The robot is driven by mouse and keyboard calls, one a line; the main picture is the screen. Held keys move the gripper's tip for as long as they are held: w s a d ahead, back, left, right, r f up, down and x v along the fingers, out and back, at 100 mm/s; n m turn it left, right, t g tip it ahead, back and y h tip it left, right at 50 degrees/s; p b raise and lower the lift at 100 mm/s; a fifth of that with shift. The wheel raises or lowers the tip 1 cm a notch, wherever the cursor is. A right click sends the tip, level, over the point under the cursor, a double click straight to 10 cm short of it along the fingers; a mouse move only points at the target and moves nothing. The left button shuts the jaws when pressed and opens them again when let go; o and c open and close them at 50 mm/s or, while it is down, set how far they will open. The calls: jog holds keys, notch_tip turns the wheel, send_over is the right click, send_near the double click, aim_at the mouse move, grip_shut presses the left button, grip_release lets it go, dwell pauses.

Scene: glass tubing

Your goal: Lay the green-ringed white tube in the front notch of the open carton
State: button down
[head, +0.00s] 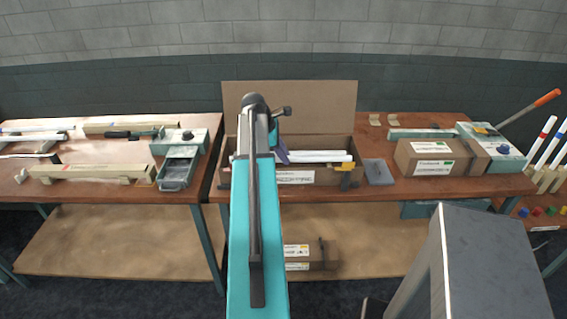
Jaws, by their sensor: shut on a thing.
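The open carton (236,190) stands on the middle bench with its tall brown lid (318,100) raised behind it. White tubes (322,157) lie lengthwise at the carton, to the right of my arm. I cannot make out a green ring on any of them, and their left ends are hidden. My gripper (282,152) is at the carton, mostly hidden behind my own teal arm. It is shut on a white tube, but the fingertips and the grip are not clear. The front notch cannot be made out clearly.
A grey flat block (378,172) lies just right of the carton. Closed cardboard boxes (432,158) stand farther right. On the left bench are a teal box with an open drawer (178,170) and a long beige holder (88,173). A grey cabinet (500,265) stands front right.

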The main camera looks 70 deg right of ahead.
jog(key=shift+f+p, duration=0.4)
jog(key=shift+f, duration=1.45)
jog(key=shift+f, duration=0.2)
jog(key=c, duration=1.6)
grip_release()
jog(key=shift+r, duration=0.1)
jog(key=shift+r, duration=0.15)
jog(key=b+v, duration=0.2)
jog(key=v, duration=1)
